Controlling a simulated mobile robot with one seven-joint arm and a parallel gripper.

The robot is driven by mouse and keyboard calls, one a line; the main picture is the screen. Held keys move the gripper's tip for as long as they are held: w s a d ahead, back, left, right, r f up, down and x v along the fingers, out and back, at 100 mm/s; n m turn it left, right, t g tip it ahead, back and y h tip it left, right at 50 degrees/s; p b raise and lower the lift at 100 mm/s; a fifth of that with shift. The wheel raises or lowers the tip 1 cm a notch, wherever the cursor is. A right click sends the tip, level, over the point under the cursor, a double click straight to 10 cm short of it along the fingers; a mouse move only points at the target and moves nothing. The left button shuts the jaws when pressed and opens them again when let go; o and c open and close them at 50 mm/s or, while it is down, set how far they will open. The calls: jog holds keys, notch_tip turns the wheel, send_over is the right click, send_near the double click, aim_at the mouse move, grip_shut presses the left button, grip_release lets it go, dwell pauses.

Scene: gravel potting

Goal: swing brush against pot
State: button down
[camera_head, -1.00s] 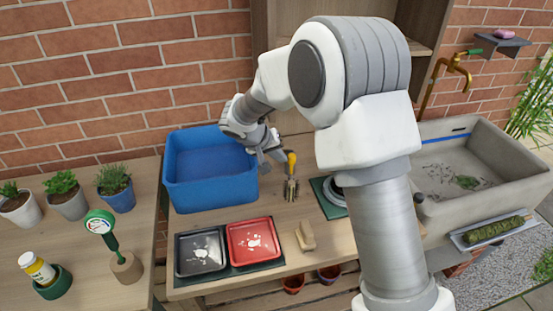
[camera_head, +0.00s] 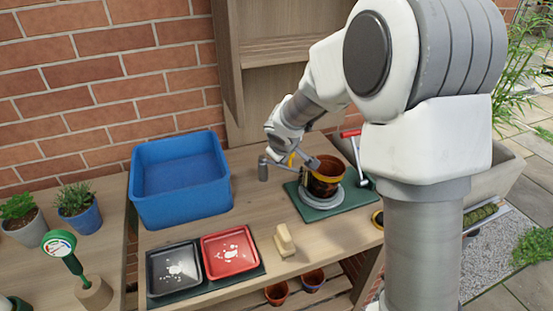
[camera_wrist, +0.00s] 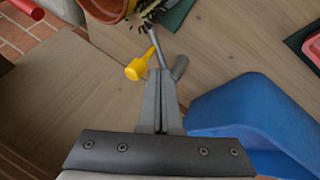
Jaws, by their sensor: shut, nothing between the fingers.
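The brush (camera_wrist: 148,14) shows dark bristles at the top of the wrist view, close beside the terracotta pot (camera_wrist: 103,8). I cannot tell whether they touch. A grey arm (camera_wrist: 164,46) runs from the brush to a grey post (camera_wrist: 180,67), and a yellow handle (camera_wrist: 136,69) sticks out from it. In the head view the brown pot (camera_head: 323,180) stands upright on a grey round plate, with the yellow handle (camera_head: 292,158) and the post (camera_head: 263,170) to its left. My gripper (camera_wrist: 160,72) is shut and empty, its tips close to the yellow handle and grey arm.
The plate (camera_head: 318,202) sits on a green mat (camera_head: 338,208). A red-handled tool (camera_head: 353,134) stands behind the pot. A blue bin (camera_head: 180,208) is left of the post. A black tray (camera_head: 174,288), red tray (camera_head: 231,273) and tan block (camera_head: 284,240) lie in front.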

jog(key=shift+w+d, duration=0.25)
jog(key=shift+d, duration=0.2)
dwell(0.6)
